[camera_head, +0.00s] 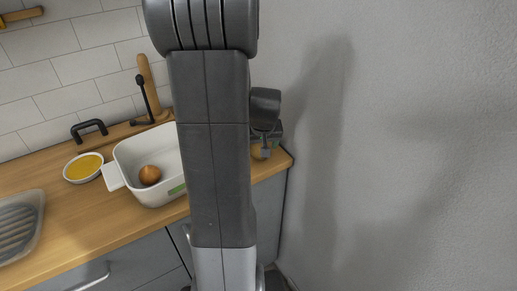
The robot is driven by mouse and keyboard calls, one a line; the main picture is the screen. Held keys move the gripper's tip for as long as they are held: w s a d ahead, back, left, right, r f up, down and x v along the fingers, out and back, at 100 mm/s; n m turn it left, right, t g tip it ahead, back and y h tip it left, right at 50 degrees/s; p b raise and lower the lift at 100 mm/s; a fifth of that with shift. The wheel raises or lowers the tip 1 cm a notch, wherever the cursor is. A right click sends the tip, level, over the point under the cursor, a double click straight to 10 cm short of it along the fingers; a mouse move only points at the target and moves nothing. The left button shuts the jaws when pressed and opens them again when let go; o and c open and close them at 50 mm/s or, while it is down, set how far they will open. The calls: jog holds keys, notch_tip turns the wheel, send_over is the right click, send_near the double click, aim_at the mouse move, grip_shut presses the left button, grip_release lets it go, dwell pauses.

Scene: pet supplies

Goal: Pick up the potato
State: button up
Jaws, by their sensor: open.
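My gripper (262,150) is at the right end of the wooden counter, partly hidden behind my arm. A small tan, rounded thing (256,153), which looks like the potato, shows at its fingers. My arm hides part of it, and I cannot tell whether the fingers touch it. The gripper is open. A round orange-brown thing (150,175), perhaps an onion, lies inside a white basin (155,196) left of my arm.
A white bowl (82,178) with yellow contents stands left of the basin. A grey tray (22,232) is at the far left. A grey wall (410,150) fills the right side.

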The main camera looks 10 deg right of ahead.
jog(key=shift+x, duration=1.2)
jog(key=shift+c, duration=0.3)
jog(key=c, duration=1)
jog(key=shift+c, duration=0.3)
jog(key=shift+r, duration=0.1)
